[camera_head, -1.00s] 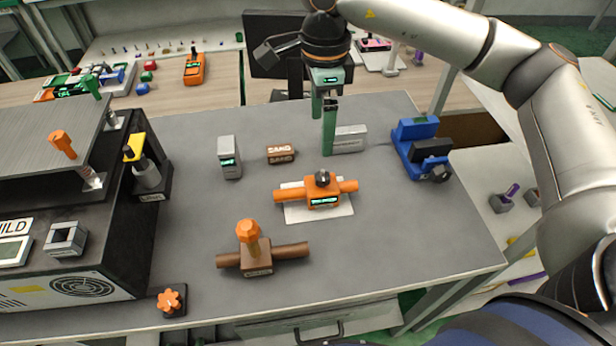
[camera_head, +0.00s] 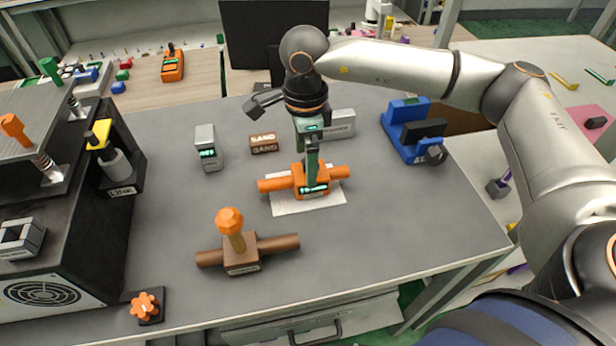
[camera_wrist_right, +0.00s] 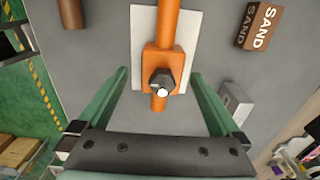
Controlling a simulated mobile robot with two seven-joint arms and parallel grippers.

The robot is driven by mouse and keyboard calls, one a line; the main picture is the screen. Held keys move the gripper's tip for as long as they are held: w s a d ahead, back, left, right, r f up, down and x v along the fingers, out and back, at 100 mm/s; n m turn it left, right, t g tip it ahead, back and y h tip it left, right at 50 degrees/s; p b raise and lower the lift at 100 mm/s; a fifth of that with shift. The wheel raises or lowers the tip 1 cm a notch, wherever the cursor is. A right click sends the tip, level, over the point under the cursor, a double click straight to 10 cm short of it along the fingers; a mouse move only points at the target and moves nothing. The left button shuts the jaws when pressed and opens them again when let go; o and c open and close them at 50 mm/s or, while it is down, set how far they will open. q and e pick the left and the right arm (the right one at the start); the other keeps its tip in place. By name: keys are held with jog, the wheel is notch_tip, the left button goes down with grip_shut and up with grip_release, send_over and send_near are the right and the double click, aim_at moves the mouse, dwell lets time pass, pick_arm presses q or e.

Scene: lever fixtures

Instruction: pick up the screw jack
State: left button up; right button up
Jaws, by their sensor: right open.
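An orange fixture (camera_head: 326,188), with a round orange bar through it, rests on a white plate (camera_head: 285,207) on the grey bench. In the right wrist view the orange fixture (camera_wrist_right: 162,62) has a black hex head with a pale end on top. I take it to be the screw jack; its label is too small to read. My right gripper (camera_head: 311,178) points down over it and hides part of it in the head view. In the right wrist view the gripper (camera_wrist_right: 160,80) is open, its green fingers on either side of the orange body, apart from it. My left gripper is out of view.
A brown fixture with an orange knob (camera_head: 230,220) stands in front. A SAND block (camera_head: 264,143), grey block (camera_head: 207,147) and pale block (camera_head: 343,123) stand behind. A blue vise-like device (camera_head: 410,130) is at right, a black cabinet (camera_head: 85,230) at left. The front-right bench is clear.

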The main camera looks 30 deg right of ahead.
aim_at(304, 181)
jog(key=f, duration=0.5)
jog(key=shift+w+d+f+p, duration=0.15)
jog(key=shift+d+f+p, duration=0.15)
jog(key=shift+d+p, duration=0.1)
jog(key=shift+c, duration=0.2)
jog(key=c, duration=1.5)
jog(key=shift+r, duration=0.1)
grip_shut()
jog(key=shift+r, duration=0.1)
